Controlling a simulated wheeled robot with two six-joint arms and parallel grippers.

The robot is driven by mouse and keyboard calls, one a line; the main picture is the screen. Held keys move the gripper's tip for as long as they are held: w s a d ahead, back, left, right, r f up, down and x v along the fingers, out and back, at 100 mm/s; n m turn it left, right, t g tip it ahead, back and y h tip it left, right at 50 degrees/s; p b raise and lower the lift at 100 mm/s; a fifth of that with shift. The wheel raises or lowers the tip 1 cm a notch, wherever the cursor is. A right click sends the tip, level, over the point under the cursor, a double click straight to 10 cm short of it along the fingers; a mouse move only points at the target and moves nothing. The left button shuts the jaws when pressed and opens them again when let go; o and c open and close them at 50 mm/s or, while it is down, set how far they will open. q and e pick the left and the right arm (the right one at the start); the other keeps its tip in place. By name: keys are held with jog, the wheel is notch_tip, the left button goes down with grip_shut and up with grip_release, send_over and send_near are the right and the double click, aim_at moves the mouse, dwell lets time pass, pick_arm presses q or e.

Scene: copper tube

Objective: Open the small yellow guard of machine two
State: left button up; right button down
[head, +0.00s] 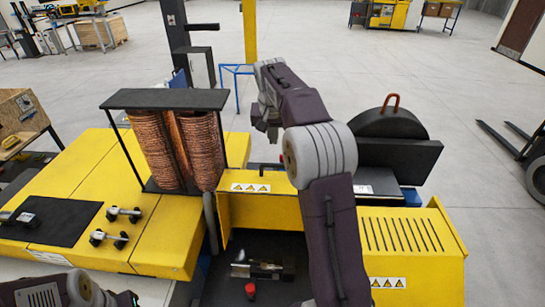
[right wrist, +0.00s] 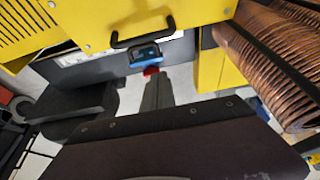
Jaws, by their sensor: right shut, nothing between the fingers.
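The small yellow guard (head: 262,208) with warning triangles stands behind a dark recess in the middle of the head view. A black handle (right wrist: 143,30) is on its yellow panel in the right wrist view, and a dark handle shows near its top edge in the head view. My right gripper (head: 268,130) reaches over beyond the guard, partly hidden by my own arm. Its shut, empty fingers (right wrist: 157,95) show in the right wrist view, apart from the handle. Only part of my left arm shows at the bottom left of the head view.
A copper tube coil (head: 190,150) stands left of the guard under a black plate. A small clamp (head: 263,268) and a red knob (head: 250,290) sit in the recess. A slotted yellow cover (head: 405,235) is to the right. A black housing (head: 395,145) stands behind it.

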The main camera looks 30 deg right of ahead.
jog(key=p, duration=0.3)
send_over(273, 172)
jog(key=w+d, duration=0.2)
jog(key=w, duration=0.1)
notch_tip(273, 172, down, 7)
jog(key=shift+s+a+r+p, duration=0.1)
jog(key=shift+s+a+p, duration=0.1)
jog(key=shift+s+a, duration=0.35)
jog(key=shift+s+a+r+p, duration=0.15)
jog(key=shift+s+a, duration=0.2)
jog(key=shift+s, duration=0.3)
jog(key=shift+s+a+f, duration=0.15)
jog(key=shift+s+a, duration=0.1)
jog(key=shift+s, duration=0.3)
jog(key=shift+w, duration=0.1)
jog(key=shift+w+d+f, duration=0.1)
